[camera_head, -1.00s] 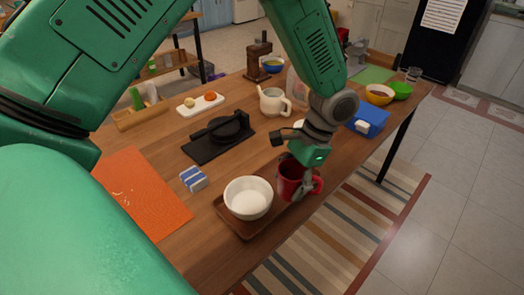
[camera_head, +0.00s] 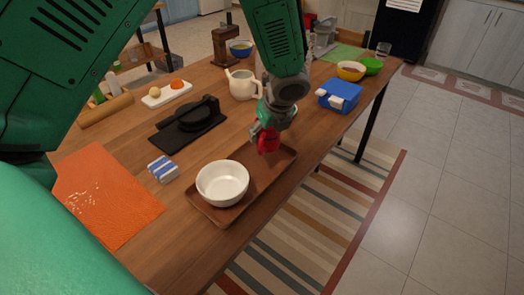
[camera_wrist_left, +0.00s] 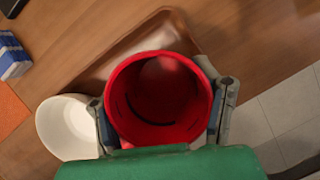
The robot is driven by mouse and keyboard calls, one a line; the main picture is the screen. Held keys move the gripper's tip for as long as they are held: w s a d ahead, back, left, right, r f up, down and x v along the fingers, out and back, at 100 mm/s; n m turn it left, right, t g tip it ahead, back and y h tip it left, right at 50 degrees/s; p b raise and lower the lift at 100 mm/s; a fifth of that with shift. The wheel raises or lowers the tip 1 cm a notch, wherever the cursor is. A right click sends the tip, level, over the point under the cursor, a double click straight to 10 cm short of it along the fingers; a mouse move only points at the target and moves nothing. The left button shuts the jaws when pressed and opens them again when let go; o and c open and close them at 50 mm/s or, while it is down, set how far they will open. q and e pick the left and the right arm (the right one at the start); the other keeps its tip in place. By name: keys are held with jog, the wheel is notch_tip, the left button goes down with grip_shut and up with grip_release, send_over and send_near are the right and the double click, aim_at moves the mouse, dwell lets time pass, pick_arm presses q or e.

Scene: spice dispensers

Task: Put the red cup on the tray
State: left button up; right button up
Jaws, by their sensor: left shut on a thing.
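The red cup (camera_head: 268,140) is held by my left gripper (camera_head: 270,122) over the far right part of the brown tray (camera_head: 262,178). In the left wrist view the red cup (camera_wrist_left: 160,95) shows its open mouth, with a gripper finger on each side. I cannot tell whether its base touches the tray. The tray also shows behind the cup in the wrist view (camera_wrist_left: 105,65). A white bowl (camera_head: 222,183) stands on the near left part of the tray. My right gripper is not in view.
A blue-and-white block (camera_head: 163,169) and an orange mat (camera_head: 105,195) lie left of the tray. A blue box (camera_head: 339,95) is at the right. The table edge runs close to the tray's right side.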

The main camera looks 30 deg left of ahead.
aim_at(266, 146)
pick_arm(q)
notch_tip(266, 146, down, 5)
jog(key=shift+b, duration=0.55)
jog(key=o, duration=1.5)
jog(key=shift+r, duration=0.1)
jog(key=p+v, duration=0.2)
jog(key=v, duration=1)
jog(key=shift+p, duration=0.35)
jog(key=shift+s, duration=0.1)
